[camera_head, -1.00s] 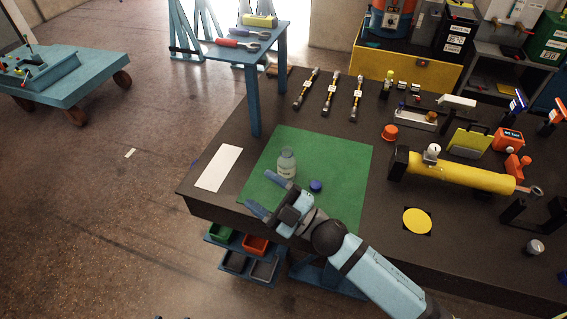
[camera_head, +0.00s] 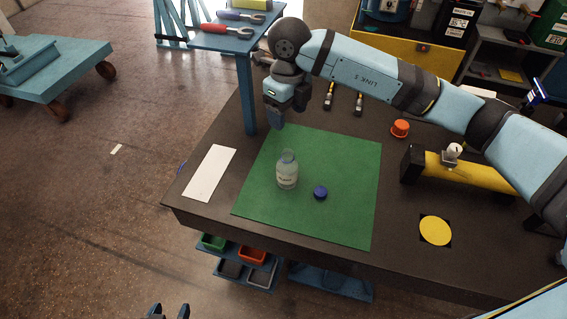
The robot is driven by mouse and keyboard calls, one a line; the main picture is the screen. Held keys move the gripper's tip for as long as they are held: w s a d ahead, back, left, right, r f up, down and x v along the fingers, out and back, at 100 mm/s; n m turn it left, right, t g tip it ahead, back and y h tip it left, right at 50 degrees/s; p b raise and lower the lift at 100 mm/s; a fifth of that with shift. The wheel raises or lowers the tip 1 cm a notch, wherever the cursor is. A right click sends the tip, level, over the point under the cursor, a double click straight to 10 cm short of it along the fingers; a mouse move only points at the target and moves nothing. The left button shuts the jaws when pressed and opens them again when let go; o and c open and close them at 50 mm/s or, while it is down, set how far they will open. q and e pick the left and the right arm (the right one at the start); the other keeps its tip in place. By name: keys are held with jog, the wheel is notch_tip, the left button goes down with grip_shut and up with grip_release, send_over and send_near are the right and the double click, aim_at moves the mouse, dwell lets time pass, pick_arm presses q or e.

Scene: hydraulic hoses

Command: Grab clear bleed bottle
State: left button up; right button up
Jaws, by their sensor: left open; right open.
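The clear bleed bottle (camera_head: 287,174) stands upright on the green mat (camera_head: 345,160), with a pale label on its front. A small blue cap (camera_head: 320,192) lies on the mat to its right. My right gripper (camera_head: 277,122) hangs with its fingers pointing down above the mat's far left edge, behind the bottle and apart from it. It is open and empty. My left gripper (camera_head: 169,312) shows only its fingertips at the bottom edge of the view, open, well away from the bottle.
A white sheet (camera_head: 210,172) lies left of the mat. A yellow disc (camera_head: 435,230), an orange cap (camera_head: 400,128) and a yellow cylinder (camera_head: 470,176) are to the right. A blue stand (camera_head: 245,90) is at the far left corner. My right arm hides much of the back.

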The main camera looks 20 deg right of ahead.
aim_at(288, 153)
jog(key=f, duration=0.5)
jog(key=f+p, duration=0.1)
jog(key=f, duration=0.1)
jog(key=shift+s+f, duration=0.25)
jog(key=shift+f, duration=0.25)
jog(key=shift+s+f, duration=0.15)
jog(key=shift+f, duration=0.05)
jog(key=f, duration=0.1)
jog(key=f+p, duration=0.1)
jog(key=f, duration=0.2)
jog(key=shift+s+f, duration=0.25)
jog(key=shift+f, duration=0.1)
grip_shut()
